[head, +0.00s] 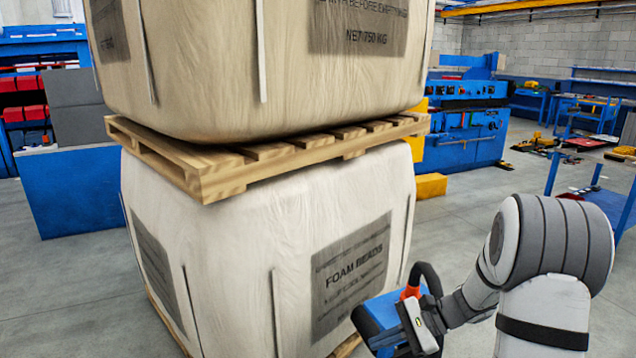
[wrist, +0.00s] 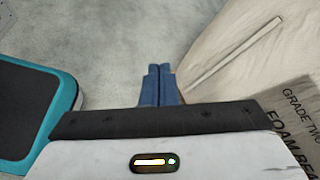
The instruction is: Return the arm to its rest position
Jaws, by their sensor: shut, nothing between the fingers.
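My gripper (wrist: 159,72) shows in the wrist view with its two blue fingers side by side and shut, and nothing is between them. Grey floor lies beyond the fingertips. The side of the lower foam bead bag (wrist: 235,55) is to their right, and I cannot tell how far apart they are. In the head view my arm is bent at the lower right, its wrist low in front of the right side of the lower bag (head: 240,255). The fingers are not clear in that view.
A wooden pallet (head: 225,175) bearing another big bag (head: 210,60) sits on the lower bag. Blue machines (head: 465,120) stand behind, a blue cart (head: 612,205) at the right, and a blue cabinet (head: 80,195) at the left. Bare floor (head: 470,215) lies between the bags and the cart.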

